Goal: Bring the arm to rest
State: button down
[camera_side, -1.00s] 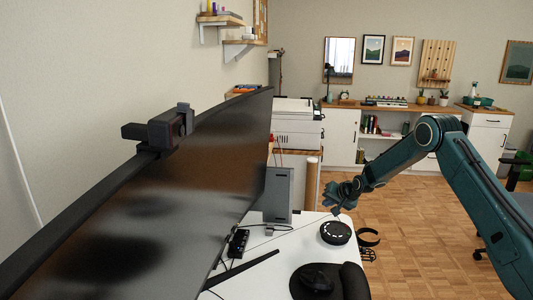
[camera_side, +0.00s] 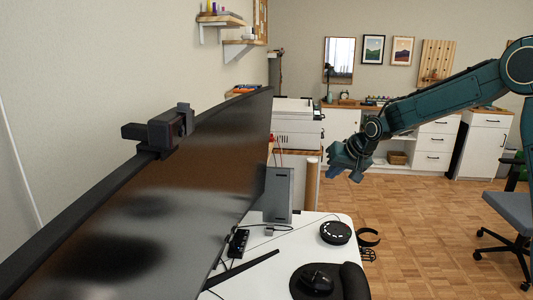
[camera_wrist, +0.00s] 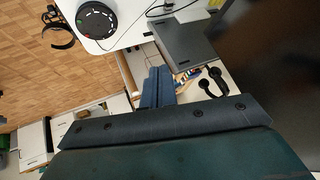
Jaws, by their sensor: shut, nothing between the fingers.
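My gripper (camera_side: 343,172) is in the air beyond the far right of the desk, above the round black device and apart from everything. It is shut and empty. In the wrist view its closed fingers (camera_wrist: 157,88) show near the middle, with the desk edge and floor beyond. My arm reaches in from the right, its forearm close to level.
The white desk (camera_side: 300,240) holds a round black device (camera_side: 335,233), a mouse (camera_side: 318,279), a grey box (camera_side: 278,194) and a large dark monitor (camera_side: 170,200). A headphone hook (camera_side: 368,237) sticks out at the desk edge. An office chair (camera_side: 508,215) stands right on open wooden floor.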

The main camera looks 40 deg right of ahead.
jog(key=s+a+r+n, duration=0.2)
jog(key=s+a+r, duration=0.35)
jog(key=s, duration=0.25)
jog(key=s+a+n+g, duration=0.1)
jog(key=s+a+n, duration=0.1)
jog(key=s, duration=1.1)
jog(key=s+a+r+n+g, duration=0.1)
jog(key=s+a, duration=0.3)
jog(key=s, duration=1)
jog(key=shift+a+n+y, duration=0.15)
jog(key=shift+n+y, duration=0.15)
jog(key=shift+n, duration=0.4)
